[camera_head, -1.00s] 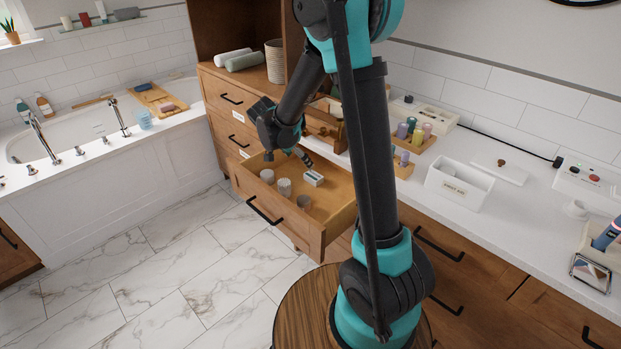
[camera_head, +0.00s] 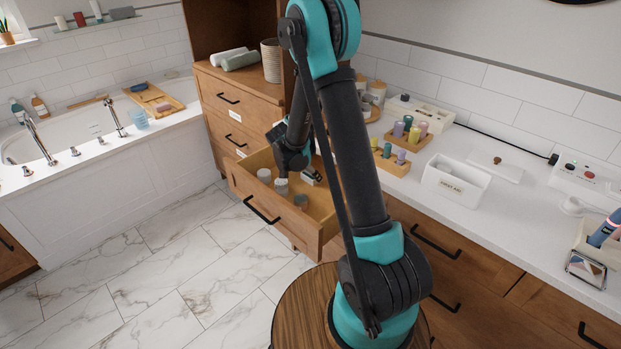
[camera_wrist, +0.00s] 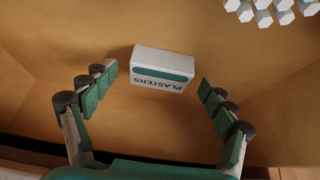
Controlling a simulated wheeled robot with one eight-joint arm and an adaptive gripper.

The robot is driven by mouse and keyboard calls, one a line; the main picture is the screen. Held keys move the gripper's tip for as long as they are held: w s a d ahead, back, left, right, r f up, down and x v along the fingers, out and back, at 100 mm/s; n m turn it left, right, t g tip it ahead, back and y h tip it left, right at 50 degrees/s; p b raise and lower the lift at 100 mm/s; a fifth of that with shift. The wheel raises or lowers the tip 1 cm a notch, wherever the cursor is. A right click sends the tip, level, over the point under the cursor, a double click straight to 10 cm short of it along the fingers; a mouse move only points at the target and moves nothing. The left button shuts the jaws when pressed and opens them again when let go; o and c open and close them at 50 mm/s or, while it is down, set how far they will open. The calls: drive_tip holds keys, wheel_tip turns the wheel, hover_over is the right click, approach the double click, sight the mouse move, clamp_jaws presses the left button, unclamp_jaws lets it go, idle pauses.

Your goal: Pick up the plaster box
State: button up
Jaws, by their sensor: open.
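The plaster box (camera_wrist: 162,68) is a small white box with a green band and the word PLASTERS, upside down in the wrist view. It lies on the wooden floor of the open drawer (camera_head: 290,229). In the head view only part of the box (camera_head: 311,176) shows beside my gripper. My gripper (camera_wrist: 155,88) is open, with one green-padded finger on each side of the box in the picture and visible gaps on both sides. The fingers do not touch it. In the head view my gripper (camera_head: 295,162) is down at the drawer, its fingertips partly hidden.
Several pale round items (camera_head: 281,186) stand in the drawer, nearer its front. A cluster of white hexagonal pieces (camera_wrist: 270,10) shows at the top right of the wrist view. The drawer walls enclose my gripper. A white first aid container (camera_head: 455,184) stands on the counter.

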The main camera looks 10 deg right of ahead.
drive_tip(key=shift+d+f, duration=0.15)
drive_tip(key=shift+f, duration=0.15)
drive_tip(key=c, duration=1)
drive_tip(key=shift+r, duration=0.1)
